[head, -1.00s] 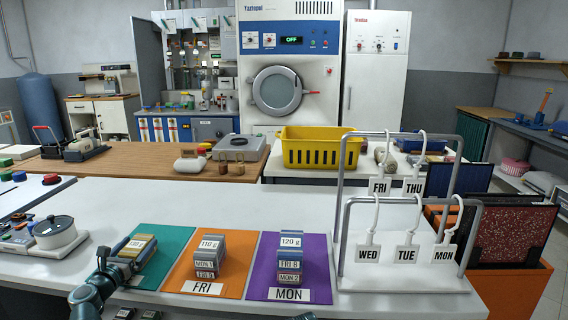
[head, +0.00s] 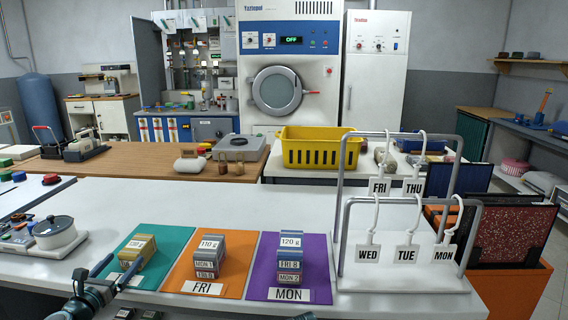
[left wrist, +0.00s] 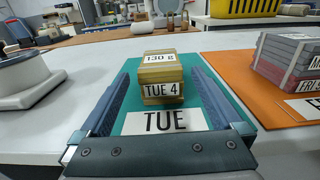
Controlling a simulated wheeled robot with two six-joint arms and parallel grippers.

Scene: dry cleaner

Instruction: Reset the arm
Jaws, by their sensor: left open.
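My left gripper (head: 125,264) reaches in from the lower left in the head view. In the left wrist view its two blue fingers (left wrist: 160,100) are spread wide with nothing held between them. Ahead of them a yellow-tan stack (left wrist: 162,82), labelled "TUE 4" and "130 g", sits on the teal mat (left wrist: 212,140). The stack also shows in the head view (head: 143,250). The fingertips flank its near side in the wrist picture; I cannot tell whether they touch it. My right gripper is not in view.
Grey stacks stand on the orange FRI mat (head: 232,285) and purple MON mat (head: 262,268). A metal rack (head: 343,215) with hanging day tags stands at the right. A round white device (head: 55,233) is left of the teal mat. The white counter behind the mats is clear.

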